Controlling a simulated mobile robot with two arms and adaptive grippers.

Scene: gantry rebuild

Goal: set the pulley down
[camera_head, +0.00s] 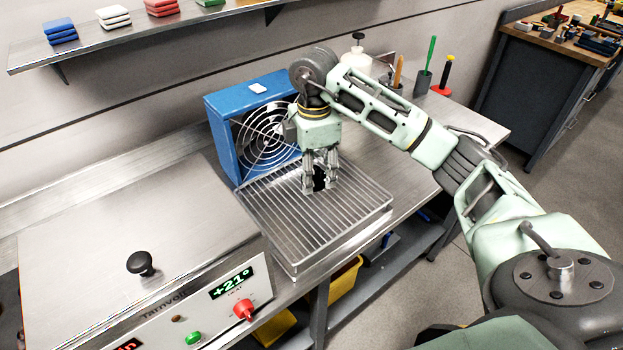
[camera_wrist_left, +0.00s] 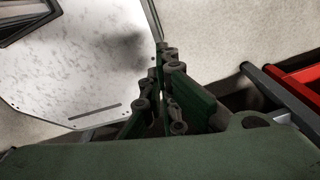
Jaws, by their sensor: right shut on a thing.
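My right gripper (camera_head: 320,178) points straight down over the wire rack tray (camera_head: 272,232) in the head view. It is shut on a small dark thing, the pulley (camera_head: 319,184), which shows only in part between the fingers. The pulley is at or just above the bars; I cannot tell whether it touches them. My left gripper (camera_wrist_left: 162,78) shows only in the left wrist view. Its fingers are close together with nothing seen between them.
A blue fan box (camera_head: 222,140) stands right behind the rack. A steel heater with a black knob (camera_head: 141,263) is at the left. A white bottle (camera_head: 356,58) and tool holders (camera_head: 421,82) stand behind my right arm. The rack's front bars are clear.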

